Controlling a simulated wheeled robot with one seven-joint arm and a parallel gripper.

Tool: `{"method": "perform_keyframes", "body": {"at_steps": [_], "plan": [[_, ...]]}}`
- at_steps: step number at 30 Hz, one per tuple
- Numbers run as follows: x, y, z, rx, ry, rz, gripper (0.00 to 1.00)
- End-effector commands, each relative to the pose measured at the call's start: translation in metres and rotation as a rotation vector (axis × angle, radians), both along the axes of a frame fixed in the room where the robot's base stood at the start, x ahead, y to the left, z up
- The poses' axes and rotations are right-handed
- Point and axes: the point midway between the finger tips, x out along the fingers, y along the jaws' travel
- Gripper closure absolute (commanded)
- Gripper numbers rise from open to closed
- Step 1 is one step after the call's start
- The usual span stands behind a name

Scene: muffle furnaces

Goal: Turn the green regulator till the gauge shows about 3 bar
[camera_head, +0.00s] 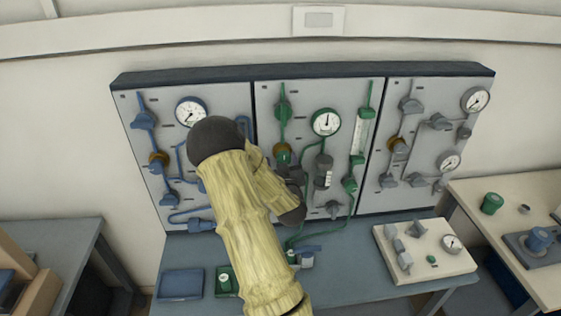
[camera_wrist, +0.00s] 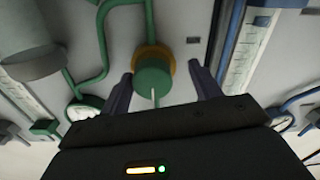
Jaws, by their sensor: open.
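The green regulator is a round green knob with a brass collar (camera_wrist: 153,78) on the middle wall panel. In the wrist view it sits between the two dark fingers of my gripper (camera_wrist: 161,72), with a visible gap on each side. A pale line marks the knob's face. In the head view, the regulator (camera_head: 283,150) shows just past my arm, which hides most of my gripper. The green-rimmed gauge (camera_head: 326,122) is to its upper right, its needle pointing roughly straight up; the numbers are too small to read. The gauge also shows, partly, in the wrist view (camera_wrist: 82,108).
A left panel with a blue gauge (camera_head: 191,112) and a right panel with grey fittings (camera_head: 397,146) flank the middle one. Green pipes run close to the knob. Below, the bench holds a blue tray (camera_head: 181,284) and a white board with fittings (camera_head: 425,262).

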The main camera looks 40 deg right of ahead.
Motion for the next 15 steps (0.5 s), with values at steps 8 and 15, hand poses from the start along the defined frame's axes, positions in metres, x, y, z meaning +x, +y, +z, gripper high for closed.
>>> {"method": "perform_keyframes", "body": {"at_steps": [8,15], "plan": [[-0.0038,-0.0059,0.0,-0.001,0.0,-0.012,0.82],[-0.0017,-0.0018,-0.0028,-0.014,0.008,-0.006,0.82]]}}
